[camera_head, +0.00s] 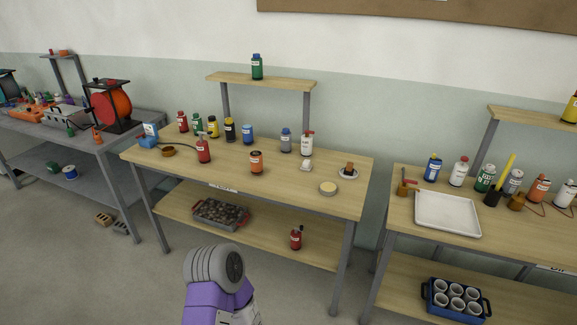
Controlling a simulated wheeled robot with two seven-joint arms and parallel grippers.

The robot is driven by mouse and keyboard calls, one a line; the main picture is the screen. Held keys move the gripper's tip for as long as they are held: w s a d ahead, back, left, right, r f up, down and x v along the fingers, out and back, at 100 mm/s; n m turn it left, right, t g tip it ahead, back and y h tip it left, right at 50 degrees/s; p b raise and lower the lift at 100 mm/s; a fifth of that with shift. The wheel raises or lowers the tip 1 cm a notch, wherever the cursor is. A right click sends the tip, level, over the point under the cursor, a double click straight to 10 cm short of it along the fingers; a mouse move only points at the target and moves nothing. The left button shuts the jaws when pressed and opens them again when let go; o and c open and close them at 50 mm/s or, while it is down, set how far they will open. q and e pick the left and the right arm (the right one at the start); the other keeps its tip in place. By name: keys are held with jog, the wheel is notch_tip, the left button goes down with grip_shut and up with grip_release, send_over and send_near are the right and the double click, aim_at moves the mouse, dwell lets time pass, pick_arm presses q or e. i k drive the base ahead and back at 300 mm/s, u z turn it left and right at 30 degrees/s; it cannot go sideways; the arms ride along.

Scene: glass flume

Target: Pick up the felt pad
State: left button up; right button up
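A flat, round, pale tan disc (328,188) lies near the front right of the middle workbench (275,190). It looks like the felt pad, though I cannot be sure at this size. Nothing covers it. Part of my purple and grey arm (215,280) shows at the bottom, in front of the bench and well apart from the disc. No gripper fingers are in view.
A saucer (347,176) with a small brown item and a white lump (306,166) are close behind the disc. Several bottles line the back. A right-hand bench holds a white tray (447,214). Floor separates the benches.

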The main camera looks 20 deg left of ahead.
aim_at(305, 166)
jog(key=u, duration=0.25)
jog(key=k, duration=0.65)
jog(key=z, duration=1.5)
jog(key=k, duration=0.15)
jog(key=u, duration=2.75)
jog(key=i, duration=2.15)
jog(key=z, duration=1.7)
jog(key=i, duration=0.9)
jog(key=z, duration=0.85)
